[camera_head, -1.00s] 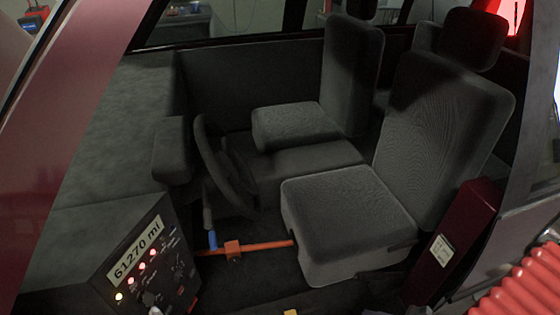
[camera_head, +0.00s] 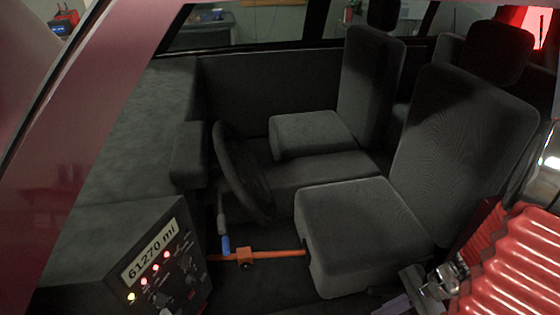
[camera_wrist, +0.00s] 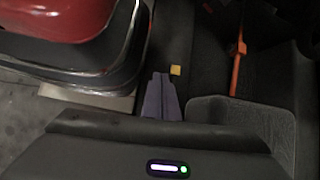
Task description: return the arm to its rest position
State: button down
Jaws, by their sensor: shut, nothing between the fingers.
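My gripper (camera_wrist: 161,77) shows in the wrist view as two purple-grey fingers lying together, with nothing between them. It is over the dark car floor, close to the grey seat's edge and the open door side. In the head view my red ribbed arm sleeve with metal fittings fills the lower right, just outside the cabin by the driver's seat (camera_head: 360,215). A small purple-grey part shows at the bottom edge there; I cannot tell its fingertips.
An orange bar (camera_head: 285,253) crosses the floor below the steering wheel (camera_head: 240,175). A control panel (camera_head: 155,265) reading 61270 mi stands at lower left. A yellow block (camera_wrist: 175,70) lies beyond my fingertips. Red bodywork (camera_wrist: 60,20) is at upper left.

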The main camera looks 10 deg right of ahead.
jog(key=a+r+n+t+h, duration=0.1)
jog(key=a+r+n+h, duration=0.1)
jog(key=a+r+n, duration=0.3)
jog(key=w+a+r+n+t+h, duration=0.1)
jog(key=a+r+n, duration=0.5)
jog(key=r, duration=0.8)
jog(key=w+a+r+n+t+h, duration=0.1)
jog(key=a+r+n+h, duration=0.3)
jog(key=r, duration=0.5)
jog(key=shift+w+a+r+n+t, duration=0.15)
jog(key=shift+a+r+n+t, duration=0.1)
jog(key=shift+a+n+t, duration=0.7)
jog(key=shift+g, duration=0.25)
